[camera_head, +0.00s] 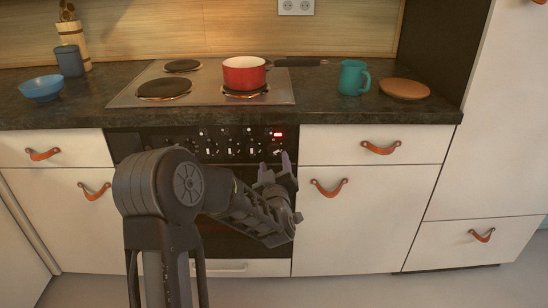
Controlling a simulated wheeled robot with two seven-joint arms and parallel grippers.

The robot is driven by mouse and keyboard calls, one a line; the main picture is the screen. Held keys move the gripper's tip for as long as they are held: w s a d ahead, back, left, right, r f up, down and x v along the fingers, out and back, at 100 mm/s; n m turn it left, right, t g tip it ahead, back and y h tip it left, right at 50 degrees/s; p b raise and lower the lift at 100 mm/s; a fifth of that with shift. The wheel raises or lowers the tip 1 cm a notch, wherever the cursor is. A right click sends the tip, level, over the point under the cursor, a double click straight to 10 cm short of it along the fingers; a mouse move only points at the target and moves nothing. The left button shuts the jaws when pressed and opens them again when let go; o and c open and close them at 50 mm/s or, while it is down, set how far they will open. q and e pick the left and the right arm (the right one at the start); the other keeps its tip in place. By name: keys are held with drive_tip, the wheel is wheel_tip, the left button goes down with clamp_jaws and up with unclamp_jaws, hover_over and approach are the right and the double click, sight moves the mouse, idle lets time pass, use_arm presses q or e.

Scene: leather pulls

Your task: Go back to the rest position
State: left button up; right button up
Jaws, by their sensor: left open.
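My left gripper (275,168) is in front of the oven, below the control panel. Its two fingertips point up and stand apart, with nothing seen between them. My left arm (165,190) comes up from the bottom and bends right, hiding part of the oven front. My right gripper is not in view.
A red pot (244,73) stands on the right front burner of the stove (203,96). A teal mug (352,77), a round wooden board (404,89) and a blue bowl (42,88) are on the dark counter (330,111). Leather pulls (329,188) stick out from the white cabinet fronts.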

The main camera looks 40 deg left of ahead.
use_arm(q)
drive_tip(key=v, duration=0.2)
drive_tip(key=shift+s+d, duration=0.2)
drive_tip(key=shift+s, duration=0.05)
idle(0.3)
drive_tip(key=s+d+f+m+g+h, duration=0.3)
drive_tip(key=d+f+h, duration=0.2)
drive_tip(key=d+f, duration=0.6)
drive_tip(key=s+d+f+m+g+h, duration=0.25)
drive_tip(key=d+f+m+h, duration=0.2)
drive_tip(key=d+f, duration=0.7)
drive_tip(key=s+d+f+m+g+h, duration=0.1)
drive_tip(key=s+d+f+g+h, duration=0.15)
drive_tip(key=s+d+f, duration=0.5)
drive_tip(key=s+d+f+m+g+h, duration=0.1)
drive_tip(key=s+d+f+m+g, duration=0.2)
drive_tip(key=s, duration=0.7)
drive_tip(key=s+d+f+g+h, duration=0.2)
drive_tip(key=s+d+f+g, duration=0.1)
drive_tip(key=s+d+f, duration=0.4)
drive_tip(key=d+r+p+v, duration=0.1)
drive_tip(key=d+p+v, duration=0.1)
drive_tip(key=p+v, duration=0.7)
drive_tip(key=d+p+v, duration=0.2)
drive_tip(key=p+v, duration=0.8)
drive_tip(key=shift+r, duration=0.6)
